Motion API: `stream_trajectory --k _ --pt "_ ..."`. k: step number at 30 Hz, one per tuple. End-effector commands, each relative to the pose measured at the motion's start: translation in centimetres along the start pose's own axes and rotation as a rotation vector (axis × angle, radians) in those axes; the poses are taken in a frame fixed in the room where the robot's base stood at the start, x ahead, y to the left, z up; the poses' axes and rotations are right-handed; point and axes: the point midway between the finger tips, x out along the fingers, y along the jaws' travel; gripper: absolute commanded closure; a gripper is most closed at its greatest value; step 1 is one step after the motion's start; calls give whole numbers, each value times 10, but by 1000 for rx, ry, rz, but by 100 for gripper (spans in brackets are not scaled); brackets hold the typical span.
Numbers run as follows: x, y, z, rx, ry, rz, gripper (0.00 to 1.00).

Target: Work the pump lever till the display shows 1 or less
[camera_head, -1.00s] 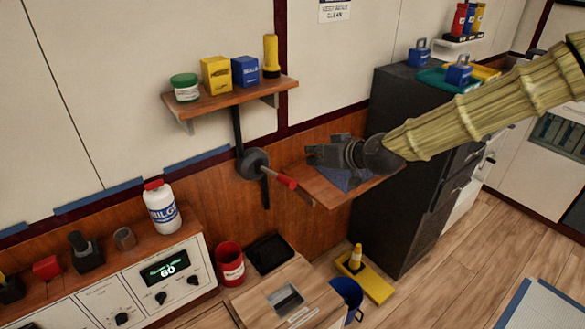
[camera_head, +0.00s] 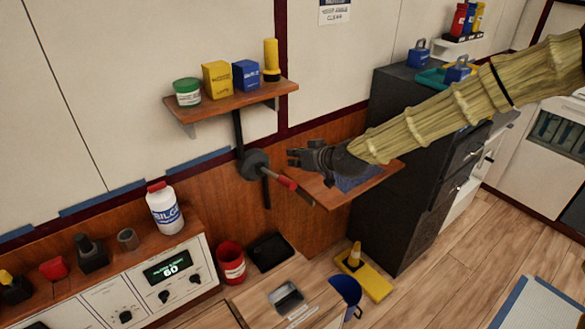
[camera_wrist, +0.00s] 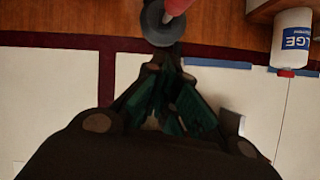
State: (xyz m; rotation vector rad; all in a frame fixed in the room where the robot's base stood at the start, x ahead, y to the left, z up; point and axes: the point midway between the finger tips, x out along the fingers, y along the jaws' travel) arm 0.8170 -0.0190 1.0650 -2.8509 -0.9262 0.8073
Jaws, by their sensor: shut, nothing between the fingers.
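The pump lever (camera_head: 274,175) is a grey round hub on the wall with a rod ending in a red grip that points out and down to the right. The display (camera_head: 168,268) on the white panel reads 60. My gripper (camera_head: 293,157) is shut and empty, just right of the hub and a little above the red grip, apart from it as far as I can tell. In the wrist view my gripper (camera_wrist: 163,65) points at the hub (camera_wrist: 160,25), and the red grip (camera_wrist: 178,5) shows at the top edge, partly cut off.
A wooden shelf (camera_head: 232,104) with boxes and jars hangs above the lever. A small lower shelf (camera_head: 340,193) lies under my gripper. A white bottle (camera_head: 164,212) stands on the panel ledge. A dark cabinet (camera_head: 400,190) stands to the right.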

Motion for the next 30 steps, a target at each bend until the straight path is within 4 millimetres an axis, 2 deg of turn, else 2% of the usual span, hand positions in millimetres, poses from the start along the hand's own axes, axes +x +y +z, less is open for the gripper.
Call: stream_trajectory --k 3,15,30 --pt "14 -1 -1 1 -1 -1 100" --pt "21 0 33 2 -1 0 100" --pt "23 0 39 0 1 0 100"
